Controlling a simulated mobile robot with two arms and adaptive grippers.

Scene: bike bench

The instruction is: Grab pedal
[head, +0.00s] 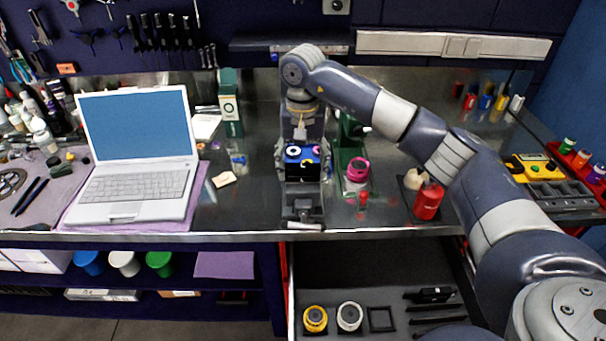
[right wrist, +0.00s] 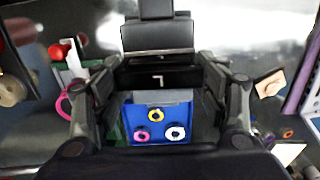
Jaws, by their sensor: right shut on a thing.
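My right gripper (head: 303,167) comes down from above at the middle of the bench. In the right wrist view, its two fingers (right wrist: 162,76) are shut on the sides of a black block with a white L mark (right wrist: 158,84), which looks like the pedal. A blue piece with pink, yellow and white rings (right wrist: 158,117) shows between the fingers; it also shows in the head view (head: 312,153). A dark grey vise-like holder (head: 303,202) stands directly below the gripper. I cannot tell whether the block touches it. My left gripper is not in view.
An open laptop (head: 140,125) sits on the left. A pink ringed item (head: 357,170) and a red can (head: 428,201) stand to the right of the gripper. An open drawer (head: 375,275) lies below the bench edge. The bench around x-middle left has some bare steel.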

